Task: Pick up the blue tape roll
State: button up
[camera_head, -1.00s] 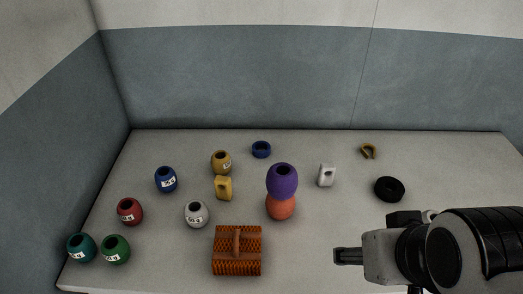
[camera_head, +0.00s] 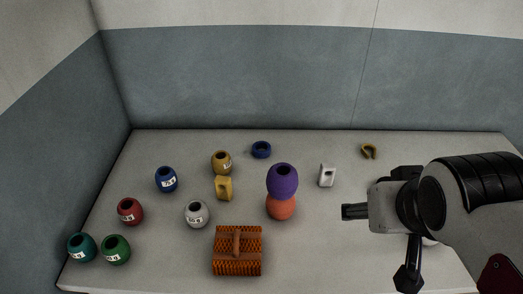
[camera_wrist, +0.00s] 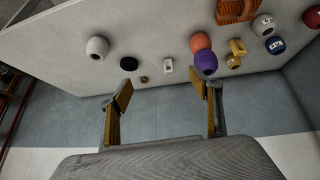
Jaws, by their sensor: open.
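The blue tape roll (camera_head: 261,149) lies flat near the back of the table, behind the purple float and right of the yellow float. I cannot make it out in the wrist view, where the purple float and a finger cover that area. My gripper (camera_head: 350,211) is above the right front of the table, to the right of and nearer than the roll, well apart from it. In the wrist view my gripper (camera_wrist: 162,87) shows two spread fingers with nothing between them.
A purple float (camera_head: 282,177) sits over an orange float (camera_head: 281,207). A yellow float (camera_head: 221,162), yellow block (camera_head: 224,188), white block (camera_head: 327,175) and horseshoe-shaped piece (camera_head: 369,151) stand nearby. A brush (camera_head: 237,251) is in front. A black ring (camera_wrist: 129,63) shows at the wrist.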

jog(key=w+d+r+t, duration=0.1)
jog(key=w+r, duration=0.2)
jog(key=w, duration=0.5)
jog(key=w+d+r+t+h, duration=0.1)
jog(key=w+r+t, duration=0.15)
jog(key=w, duration=0.55)
jog(key=w+d+r+t, duration=0.1)
jog(key=w+d+r, duration=0.15)
jog(key=w, duration=0.45)
jog(key=w+a+n+t+y, duration=0.1)
jog(key=w+a+n, duration=0.15)
jog(key=w, duration=0.75)
jog(key=w+a+n+t+y, duration=0.1)
jog(key=w+a+t, duration=0.15)
jog(key=w, duration=0.75)
jog(key=w+a+f+n+g+y, duration=0.2)
jog(key=w+a+f+n+y, duration=0.35)
jog(key=w+a+f, duration=0.5)
jog(key=s+a+f+n+g+y, duration=0.1)
jog(key=a+f+g+y, duration=0.1)
jog(key=f, duration=0.9)
jog(key=a+f+n+g+y, duration=0.1)
jog(key=a+f+g+y, duration=0.2)
jog(key=f, duration=0.8)
jog(key=shift+s+a+g, duration=0.2)
jog(key=shift+s+g, duration=0.1)
jog(key=shift+s, duration=0.05)
jog(key=shift+f, duration=0.15)
